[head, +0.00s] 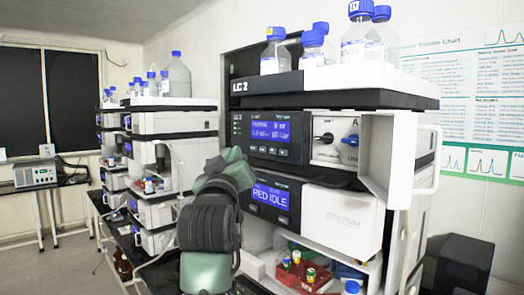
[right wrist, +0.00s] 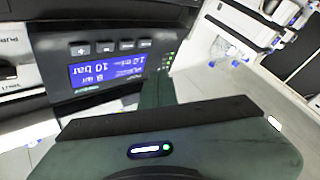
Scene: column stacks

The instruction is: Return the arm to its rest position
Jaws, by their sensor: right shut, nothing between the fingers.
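My right arm rises from the bottom of the head view in front of the LC 2 column stack (head: 265,88). Its gripper (head: 236,156) is near the left edge of the stack's blue-screened modules, with nothing seen in it. In the right wrist view the gripper (right wrist: 156,92) is shut and empty. A module with a lit blue display (right wrist: 107,70), seen upside down, is close behind it. I cannot tell whether the gripper touches the module. My left gripper is not in view.
An open white door (head: 390,155) sticks out at the stack's right. Blue-capped bottles (head: 358,45) stand on top. A red tray (head: 300,275) with vials sits low in the stack. Another stack (head: 170,122) stands at the left; floor (head: 60,270) shows at lower left.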

